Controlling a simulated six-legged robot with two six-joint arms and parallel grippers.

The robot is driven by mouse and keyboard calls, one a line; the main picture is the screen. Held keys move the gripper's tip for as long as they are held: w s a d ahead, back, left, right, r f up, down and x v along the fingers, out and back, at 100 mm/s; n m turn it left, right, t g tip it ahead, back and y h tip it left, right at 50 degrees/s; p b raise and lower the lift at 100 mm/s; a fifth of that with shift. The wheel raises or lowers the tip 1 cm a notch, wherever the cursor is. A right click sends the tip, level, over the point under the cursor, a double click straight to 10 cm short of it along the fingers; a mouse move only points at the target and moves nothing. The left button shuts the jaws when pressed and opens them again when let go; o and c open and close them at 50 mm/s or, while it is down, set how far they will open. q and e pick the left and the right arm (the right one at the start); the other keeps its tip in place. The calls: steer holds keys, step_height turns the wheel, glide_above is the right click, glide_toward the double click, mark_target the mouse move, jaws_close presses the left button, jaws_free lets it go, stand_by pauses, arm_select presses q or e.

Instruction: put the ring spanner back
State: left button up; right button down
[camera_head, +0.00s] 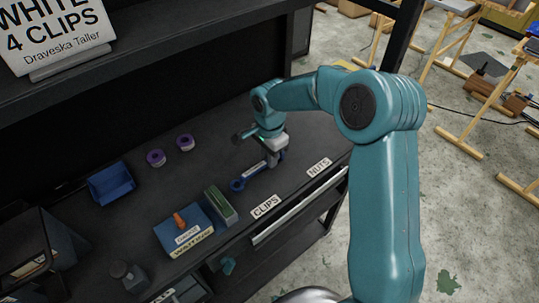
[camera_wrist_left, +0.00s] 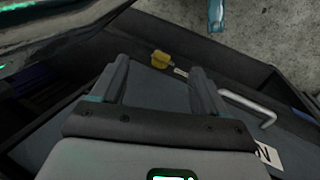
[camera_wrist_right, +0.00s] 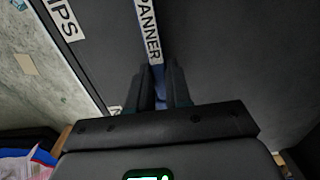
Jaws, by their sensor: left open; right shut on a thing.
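The ring spanner (camera_head: 254,171) is blue with a pale strip on its handle, and lies along the dark bench top behind the CLIPS label, its ring end towards the left. My right gripper (camera_head: 272,158) is shut on the handle near the other end. In the right wrist view the spanner (camera_wrist_right: 148,32) runs between the fingers of that gripper (camera_wrist_right: 158,80), with part of the word SPANNER readable. I cannot tell whether it touches the bench. My left gripper (camera_wrist_left: 158,88) is open and empty in the left wrist view; I cannot make it out in the head view.
CLIPS (camera_head: 265,207) and NUTS (camera_head: 318,167) labels mark the front edge. A blue box (camera_head: 183,232), a green-topped block (camera_head: 221,206), a blue bin (camera_head: 111,183) and two purple rolls (camera_head: 156,158) stand left. A yellow-handled tool (camera_wrist_left: 160,59) lies beyond my left gripper.

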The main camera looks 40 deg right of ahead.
steer(key=shift+s, duration=0.1)
steer(key=shift+f, duration=0.25)
stand_by(0.6)
steer(key=c, duration=1)
jaws_free()
steer(key=shift+r, duration=0.1)
step_height(320, 180, up, 16)
steer(key=shift+r, duration=0.1)
steer(key=shift+s, duration=0.1)
